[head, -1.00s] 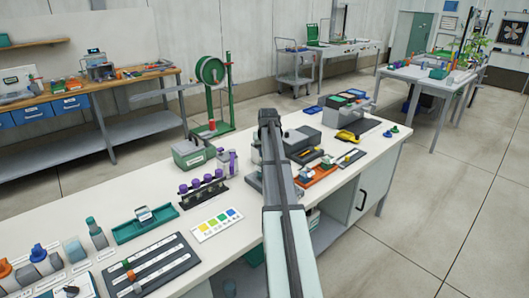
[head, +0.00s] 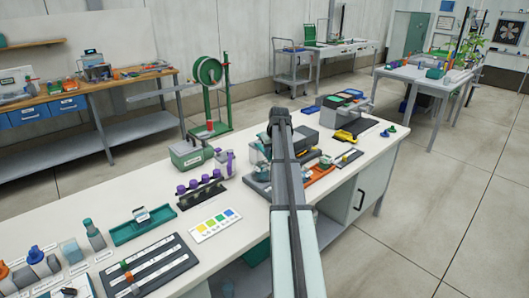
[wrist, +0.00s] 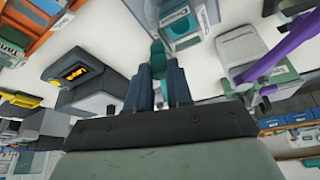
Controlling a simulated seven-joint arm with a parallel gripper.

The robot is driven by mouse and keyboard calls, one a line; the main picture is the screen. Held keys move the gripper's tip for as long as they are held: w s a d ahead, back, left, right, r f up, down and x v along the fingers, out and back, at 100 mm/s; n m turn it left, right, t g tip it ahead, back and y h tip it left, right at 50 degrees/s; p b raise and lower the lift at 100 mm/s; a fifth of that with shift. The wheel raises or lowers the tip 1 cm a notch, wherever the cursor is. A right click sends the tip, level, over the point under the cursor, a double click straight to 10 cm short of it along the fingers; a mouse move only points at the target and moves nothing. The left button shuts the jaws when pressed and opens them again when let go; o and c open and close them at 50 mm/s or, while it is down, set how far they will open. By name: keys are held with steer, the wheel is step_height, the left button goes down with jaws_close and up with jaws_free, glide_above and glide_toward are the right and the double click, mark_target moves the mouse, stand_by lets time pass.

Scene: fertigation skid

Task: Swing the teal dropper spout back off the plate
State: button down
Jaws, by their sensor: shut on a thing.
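The teal dropper spout (wrist: 158,58) shows in the wrist view as a small teal piece between my fingertips. My gripper (wrist: 159,82) is shut on it. Just beyond the fingertips is a teal block with a white label (wrist: 182,27), over a pale surface. I cannot make out the plate clearly, or whether the spout lies over it. In the head view my arm covers the gripper and most of the station; a teal part (head: 257,154) and a grey base (head: 257,187) show at its left side.
In the head view, a rack of purple-capped bottles (head: 202,192) and a colour card (head: 216,225) stand left of my arm.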

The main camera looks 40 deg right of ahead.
steer(key=w+d+n+y, duration=0.1)
steer(key=d+n+y, duration=0.2)
steer(key=d+n, duration=0.6)
steer(key=shift+w+d+n+y, duration=0.15)
steer(key=shift+d+n+y, duration=0.2)
steer(key=shift+d, duration=1.6)
steer(key=c, duration=1)
jaws_free()
steer(key=v, duration=1.3)
steer(key=shift+r, duration=0.45)
steer(key=shift+d, duration=0.1)
